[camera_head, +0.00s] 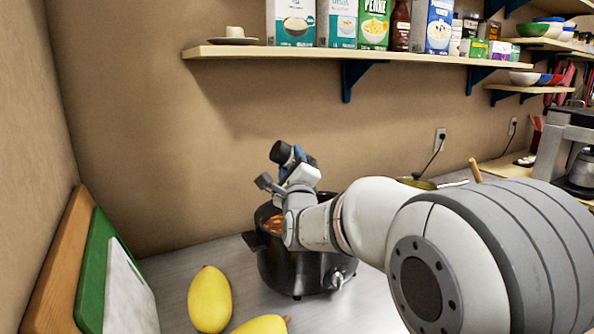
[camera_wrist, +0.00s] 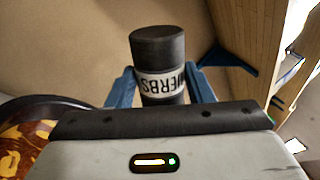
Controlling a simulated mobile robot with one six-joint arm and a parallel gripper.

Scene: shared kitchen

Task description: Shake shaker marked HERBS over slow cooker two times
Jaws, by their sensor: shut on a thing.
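The shaker marked HERBS (camera_wrist: 160,86) is a black cylinder with a white label band. Its lettering appears upside down in the wrist view. My gripper (camera_wrist: 163,92) is shut on it, with blue fingers on both sides of the label. In the head view the shaker (camera_head: 281,152) is tilted, one black end pointing up and left, above the slow cooker. The slow cooker (camera_head: 290,271) is a black pot with a front knob, open on top with reddish-brown food inside. My gripper (camera_head: 302,160) is over the pot, and my arm hides part of its rim.
Yellow fruits (camera_head: 209,300) lie on the counter in front of the cooker. Cutting boards (camera_head: 127,290) lean at the left wall. A shelf (camera_head: 350,55) with boxes and bottles runs above. A pan (camera_head: 418,183) sits behind my arm at the right.

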